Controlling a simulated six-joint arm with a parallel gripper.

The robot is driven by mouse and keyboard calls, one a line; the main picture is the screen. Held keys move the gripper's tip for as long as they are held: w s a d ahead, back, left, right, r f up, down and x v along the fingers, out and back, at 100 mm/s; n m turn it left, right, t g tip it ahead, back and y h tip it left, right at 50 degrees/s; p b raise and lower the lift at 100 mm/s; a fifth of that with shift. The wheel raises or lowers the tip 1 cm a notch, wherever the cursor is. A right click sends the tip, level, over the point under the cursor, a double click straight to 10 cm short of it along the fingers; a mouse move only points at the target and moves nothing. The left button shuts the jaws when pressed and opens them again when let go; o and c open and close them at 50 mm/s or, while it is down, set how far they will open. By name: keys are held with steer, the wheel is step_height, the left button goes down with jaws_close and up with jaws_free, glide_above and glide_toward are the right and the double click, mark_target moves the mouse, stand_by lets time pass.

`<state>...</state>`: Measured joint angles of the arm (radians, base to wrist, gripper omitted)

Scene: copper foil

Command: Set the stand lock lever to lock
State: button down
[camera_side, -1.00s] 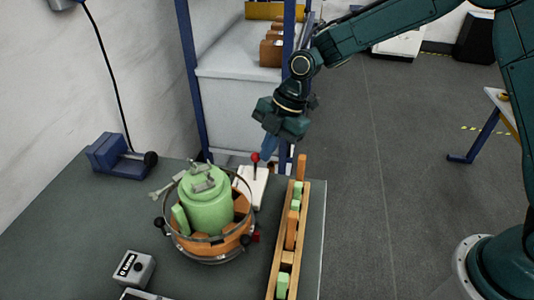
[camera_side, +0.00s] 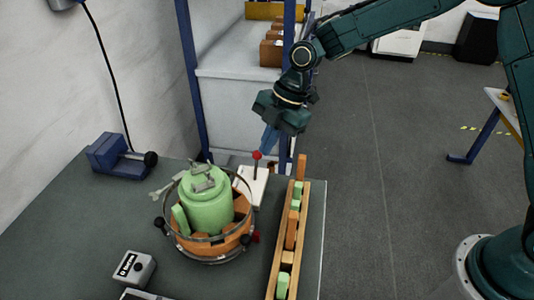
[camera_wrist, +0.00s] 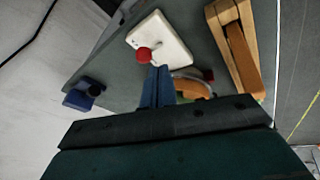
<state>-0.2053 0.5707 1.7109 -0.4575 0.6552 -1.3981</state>
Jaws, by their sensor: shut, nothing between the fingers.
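The lock lever is a thin stem with a red ball knob (camera_side: 257,155) standing up from a white base plate (camera_side: 252,185) at the back of the table. In the wrist view the red knob (camera_wrist: 144,55) sits over the white plate (camera_wrist: 160,40), just beyond my fingertips. My gripper (camera_side: 269,142) is shut and empty, its blue fingers pointing down just above and to the right of the knob. It also shows in the wrist view (camera_wrist: 157,72), fingers together. Whether the fingers touch the knob I cannot tell.
A round stand with orange blocks and a green cylinder (camera_side: 208,205) is in front of the plate. A wooden rack (camera_side: 275,262) with green and orange pieces runs along the right edge. A blue clamp-like device (camera_side: 112,155) and a grey box (camera_side: 134,268) are at left.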

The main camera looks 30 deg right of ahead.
steer(key=shift+s, duration=0.1)
stand_by(0.3)
steer(key=s+d+r, duration=0.1)
steer(key=d+r, duration=0.6)
steer(key=r, duration=0.2)
steer(key=shift+d, duration=0.4)
steer(key=shift+s+r, duration=0.1)
stand_by(0.4)
